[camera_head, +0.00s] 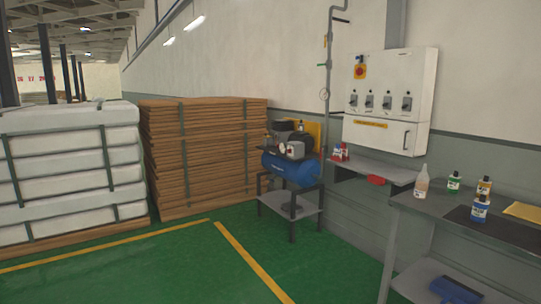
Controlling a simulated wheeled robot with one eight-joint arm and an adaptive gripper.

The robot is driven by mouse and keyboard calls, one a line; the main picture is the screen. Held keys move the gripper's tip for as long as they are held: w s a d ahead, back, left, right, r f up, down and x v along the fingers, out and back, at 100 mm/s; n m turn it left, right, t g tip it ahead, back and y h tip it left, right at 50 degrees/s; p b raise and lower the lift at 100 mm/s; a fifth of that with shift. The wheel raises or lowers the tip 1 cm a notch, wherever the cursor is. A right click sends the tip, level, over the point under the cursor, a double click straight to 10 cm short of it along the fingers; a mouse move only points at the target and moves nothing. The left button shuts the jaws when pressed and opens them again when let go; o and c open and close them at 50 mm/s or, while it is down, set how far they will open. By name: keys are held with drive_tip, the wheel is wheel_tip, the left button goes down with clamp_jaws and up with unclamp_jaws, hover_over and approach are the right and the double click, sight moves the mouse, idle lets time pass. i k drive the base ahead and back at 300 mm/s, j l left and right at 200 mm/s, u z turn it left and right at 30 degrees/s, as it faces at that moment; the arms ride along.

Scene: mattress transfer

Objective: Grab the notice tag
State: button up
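No object is clearly readable as the notice tag. A flat yellow item (523,211) lies at the right end of the grey workbench (417,206); I cannot tell whether it is the tag. A yellow label strip (370,124) is on the front of the white electrical cabinet (391,82), above its small lower door. A yellow upright panel (314,130) stands behind the blue air compressor (290,168). My gripper is not in view.
A wall shelf (376,168) holds a red item (376,180) underneath. Stacked brown boards (200,160) and wrapped white bales (70,170) fill the left. Green floor (180,270) is clear in front.

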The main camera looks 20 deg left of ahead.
sight(337, 151)
drive_tip(key=u, duration=0.25)
drive_tip(key=i, duration=1.05)
drive_tip(key=i+u, duration=0.15)
drive_tip(key=i, duration=0.4)
drive_tip(key=i+u, duration=0.15)
drive_tip(key=i, duration=0.4)
drive_tip(key=i+l+u, duration=0.15)
drive_tip(key=i, duration=0.4)
drive_tip(key=i+l+u, duration=0.15)
drive_tip(key=i, duration=0.4)
drive_tip(key=i+j+z, duration=0.2)
drive_tip(key=i, duration=0.25)
drive_tip(key=i+z, duration=0.2)
drive_tip(key=i, duration=0.2)
drive_tip(key=i+z, duration=0.6)
drive_tip(key=z, duration=0.2)
drive_tip(key=i+j+z, duration=0.2)
drive_tip(key=z, duration=0.2)
drive_tip(key=i+j+z, duration=0.25)
drive_tip(key=z, duration=0.15)
